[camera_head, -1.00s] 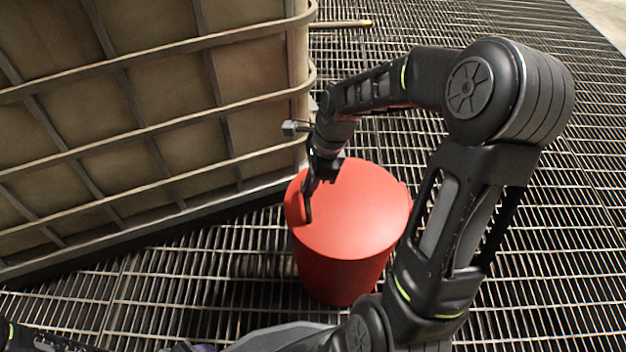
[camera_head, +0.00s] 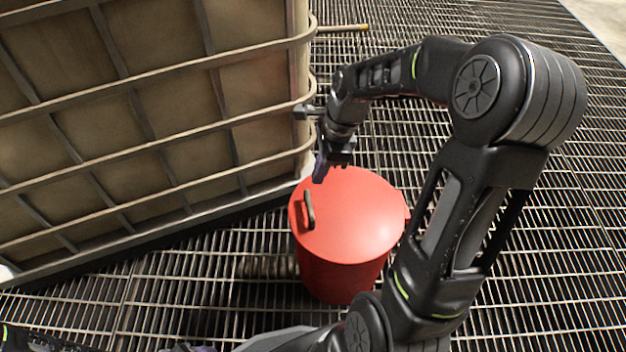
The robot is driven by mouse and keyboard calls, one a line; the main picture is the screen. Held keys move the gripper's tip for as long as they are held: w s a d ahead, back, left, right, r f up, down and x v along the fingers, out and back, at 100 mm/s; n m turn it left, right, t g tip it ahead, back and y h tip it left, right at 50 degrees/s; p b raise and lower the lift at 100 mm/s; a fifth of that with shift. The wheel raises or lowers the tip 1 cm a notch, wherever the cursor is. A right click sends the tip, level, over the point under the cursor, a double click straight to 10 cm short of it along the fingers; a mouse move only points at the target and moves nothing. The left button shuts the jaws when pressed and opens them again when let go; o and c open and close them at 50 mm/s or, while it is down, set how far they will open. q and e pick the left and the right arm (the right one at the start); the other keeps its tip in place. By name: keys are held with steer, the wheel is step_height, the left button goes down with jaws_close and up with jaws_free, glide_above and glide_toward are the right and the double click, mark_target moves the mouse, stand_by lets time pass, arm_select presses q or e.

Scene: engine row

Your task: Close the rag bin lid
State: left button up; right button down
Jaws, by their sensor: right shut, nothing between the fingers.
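The red rag bin (camera_head: 340,278) stands upright on the grating in the middle of the view. Its round red lid (camera_head: 358,215) lies flat over the top and looks shut. A dark handle (camera_head: 308,210) is on the lid's left side. My right gripper (camera_head: 320,178) is above the far left edge of the lid, apart from the handle. It is shut and holds nothing. My left gripper cannot be made out; only dark parts of mine show at the bottom left.
A large caged tank (camera_head: 150,110) stands close to the bin on the left and behind. A yellowish rod (camera_head: 343,28) lies on the grating at the back. The metal grating floor (camera_head: 560,230) is clear on the right, beyond my right arm.

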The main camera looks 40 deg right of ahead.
steer(key=p+v, duration=0.1)
steer(key=v, duration=0.4)
steer(key=shift+w+a, duration=0.1)
steer(key=shift+a, duration=0.05)
stand_by(0.3)
